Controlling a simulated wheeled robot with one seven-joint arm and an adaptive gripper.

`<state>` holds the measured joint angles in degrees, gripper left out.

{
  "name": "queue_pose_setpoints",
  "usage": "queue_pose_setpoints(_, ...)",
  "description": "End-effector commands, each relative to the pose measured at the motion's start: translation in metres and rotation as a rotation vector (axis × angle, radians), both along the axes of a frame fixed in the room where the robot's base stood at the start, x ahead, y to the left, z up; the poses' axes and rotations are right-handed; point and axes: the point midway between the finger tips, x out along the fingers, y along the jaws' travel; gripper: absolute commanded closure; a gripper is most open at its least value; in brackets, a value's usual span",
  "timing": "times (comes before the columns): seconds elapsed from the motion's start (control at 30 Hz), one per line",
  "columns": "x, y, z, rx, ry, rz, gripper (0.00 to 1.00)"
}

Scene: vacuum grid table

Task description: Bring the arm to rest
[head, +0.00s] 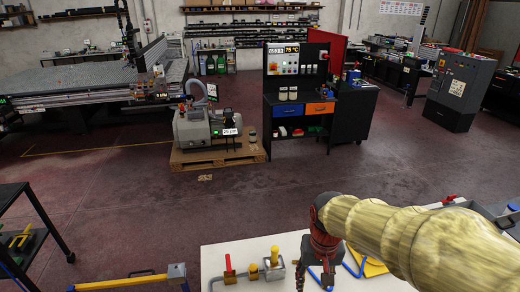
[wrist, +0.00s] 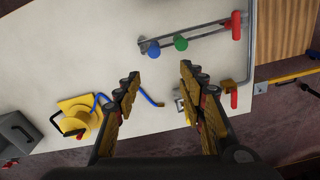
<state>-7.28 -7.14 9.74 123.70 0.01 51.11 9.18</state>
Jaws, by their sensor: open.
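My gripper (head: 322,258) hangs from the end of my arm over the white tabletop in the head view, at the lower right. In the wrist view my gripper (wrist: 160,72) has its two fingers spread apart with nothing between them. The white tabletop (wrist: 85,60) lies below, and it also shows in the head view (head: 222,252). My fingers appear above the table and apart from the fittings. In the head view my arm hides part of the table.
In the wrist view, a blue knob (wrist: 153,48), green knob (wrist: 181,43) and red handle (wrist: 236,25) lie ahead. A yellow fixture (wrist: 75,112) and blue hose (wrist: 148,98) lie left. In the head view, a pump (head: 205,130) stands on a pallet (head: 215,157); the floor before it is open.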

Motion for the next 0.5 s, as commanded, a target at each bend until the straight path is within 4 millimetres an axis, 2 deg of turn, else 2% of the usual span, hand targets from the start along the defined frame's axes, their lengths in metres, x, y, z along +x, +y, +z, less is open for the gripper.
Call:
queue_pose_setpoints(0.2,-0.049,-0.017,0.007,-0.002,-0.098,0.097,0.59)
queue_pose_setpoints(0.5,-0.103,-0.036,0.008,-0.005,-0.257,0.083,0.59)
